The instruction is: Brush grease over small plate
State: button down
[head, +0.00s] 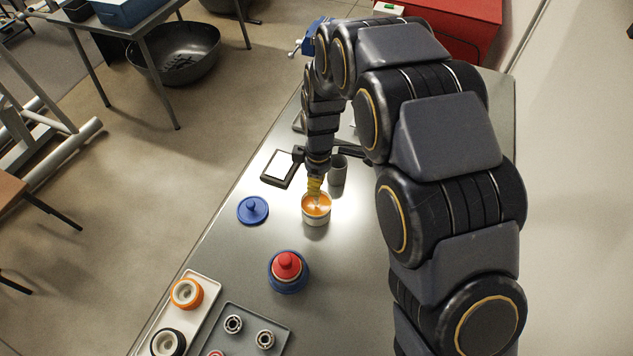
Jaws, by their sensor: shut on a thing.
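My gripper (315,177) points down over the steel table, shut on a thin yellow tool that looks like the brush (314,187). The lower end of the brush is at the open white pot of orange grease (320,220), and its tip seems to be inside the rim. A round blue lid with a knob (252,210) lies left of the pot. A small white plate in a dark frame (279,167) lies flat behind the lid, left of my gripper. I cannot tell if it carries any grease. My arm covers much of the table's right side.
A grey cup (338,172) stands close behind the pot. A blue and red knobbed part (287,267) stands in front. Trays with rings (203,285) and small bearings (282,337) are at the front left. A blue vise (314,38) and red box (462,22) are at the back.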

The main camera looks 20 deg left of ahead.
jog(key=shift+r, duration=3.1)
jog(key=shift+w, duration=0.1)
jog(key=w+d+r+m, duration=0.2)
jog(key=d+r+m, duration=0.2)
jog(key=d+m, duration=0.35)
jog(key=w+d+r+m, duration=0.35)
jog(key=d+m, duration=0.25)
jog(key=d, duration=0.3)
jog(key=w+d+r+m, duration=0.1)
jog(key=d+r+m, duration=0.4)
jog(key=d, duration=0.4)
jog(key=w+a+f+y, duration=0.1)
jog(key=w+a+f, duration=0.25)
jog(key=a, duration=0.45)
jog(key=w+a+f, duration=0.3)
jog(key=w+a, duration=0.1)
jog(key=a, duration=0.4)
jog(key=a+f+y, duration=0.1)
jog(key=a+f, duration=0.2)
jog(key=a, duration=0.4)
jog(key=s+a+f+y, duration=0.1)
jog(key=a+f, duration=0.1)
jog(key=a, duration=0.5)
jog(key=a+f+y, duration=0.1)
jog(key=a+f, duration=0.2)
jog(key=a, duration=0.4)
jog(key=shift+d+f, duration=0.2)
jog(key=shift+f, duration=2.65)
jog(key=shift+f, duration=1.15)
